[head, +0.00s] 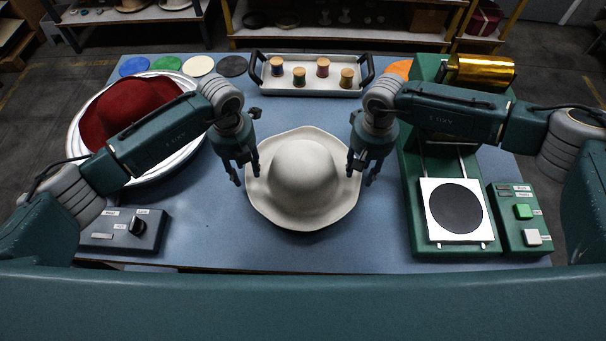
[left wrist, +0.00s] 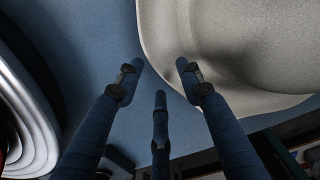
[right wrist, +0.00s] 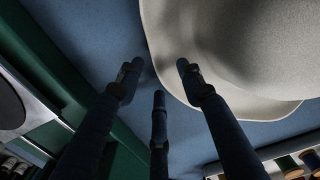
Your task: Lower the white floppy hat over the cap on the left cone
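The white floppy hat (head: 303,172) sits crown up on the blue table, its wavy brim spread out. My left gripper (head: 245,175) is open at the brim's left edge. My right gripper (head: 362,175) is open at the brim's right edge. In the left wrist view the brim (left wrist: 225,60) passes behind one spread finger; the right wrist view shows the same with the brim (right wrist: 220,60). I cannot tell whether any finger touches it. A dark red felt cap (head: 118,112) is at left, partly behind my left arm. No cone shows under it.
A pale round rim (head: 78,135) surrounds the red cap. A tray of spools (head: 312,88) stands behind the hat. A green press (head: 418,215) and a button box (head: 520,215) are at right; a knob box (head: 125,230) is front left. The table before the hat is clear.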

